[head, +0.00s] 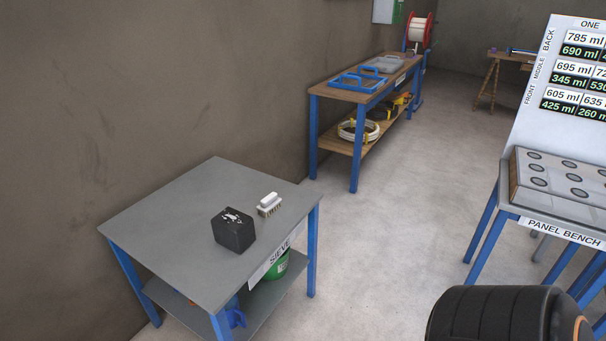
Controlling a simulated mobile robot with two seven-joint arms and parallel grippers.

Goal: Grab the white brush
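The white brush (269,205) lies on the grey top of the sieve table (165,215), near its right side. It has a white handle on top and a paler bristle part below. A black block (234,232) with white marks on its top stands just in front of it and to its left, close by. Neither gripper shows in the head view, so nothing of mine is near the brush.
Open floor (385,235) lies between the sieve table and the panel bench (555,225). A green container (278,265) is on the sieve table's lower shelf. A wooden workbench (345,93) with blue trays stands behind. A dark rounded part fills the bottom right.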

